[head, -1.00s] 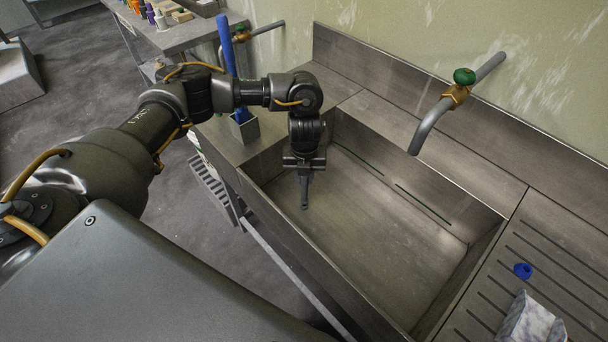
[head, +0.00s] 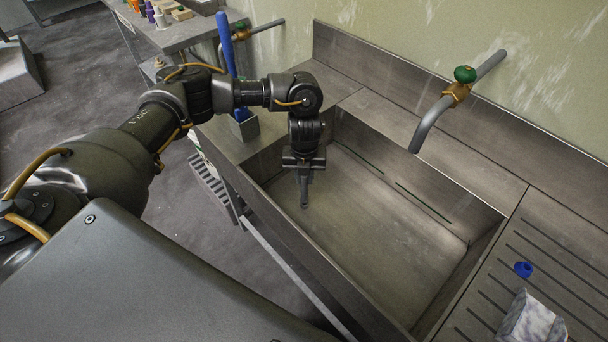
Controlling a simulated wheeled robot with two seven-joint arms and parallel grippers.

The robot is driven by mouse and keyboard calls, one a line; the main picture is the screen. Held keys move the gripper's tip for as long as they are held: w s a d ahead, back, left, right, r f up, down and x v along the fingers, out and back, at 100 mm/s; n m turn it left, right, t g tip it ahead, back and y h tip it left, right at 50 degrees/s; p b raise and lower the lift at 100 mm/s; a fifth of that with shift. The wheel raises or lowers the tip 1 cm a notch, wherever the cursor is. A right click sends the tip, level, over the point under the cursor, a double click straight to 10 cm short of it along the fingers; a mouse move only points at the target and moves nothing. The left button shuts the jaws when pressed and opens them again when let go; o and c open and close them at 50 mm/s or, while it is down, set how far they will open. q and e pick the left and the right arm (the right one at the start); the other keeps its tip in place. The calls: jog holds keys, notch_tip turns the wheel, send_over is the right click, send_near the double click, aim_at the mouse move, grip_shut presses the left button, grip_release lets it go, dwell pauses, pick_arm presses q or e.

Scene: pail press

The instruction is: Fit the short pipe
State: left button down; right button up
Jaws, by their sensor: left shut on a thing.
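My left gripper (head: 304,200) points straight down over the left part of the steel sink basin (head: 375,235). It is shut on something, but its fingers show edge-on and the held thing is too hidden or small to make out. I cannot pick out the short pipe for sure. A grey bent spout pipe (head: 430,122) with a brass fitting and green knob (head: 464,74) slants from the wall above the basin's far side. My right gripper is not in view.
A blue ring-like piece (head: 523,269) and a pale marbled block or cloth (head: 531,320) lie on the grooved drainboard (head: 567,250). A blue-handled tool (head: 227,45) stands in a holder (head: 244,129) at the left. The basin looks empty.

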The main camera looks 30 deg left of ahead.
pick_arm(q)
jog(key=shift+f+b, duration=0.55)
jog(key=shift+f, duration=0.35)
jog(key=c, duration=1.2)
grip_release()
jog(key=shift+o, duration=0.2)
notch_tip(320, 180, up, 9)
jog(key=shift+r+p, duration=0.15)
jog(key=shift+p, duration=0.35)
jog(key=shift+r, duration=0.75)
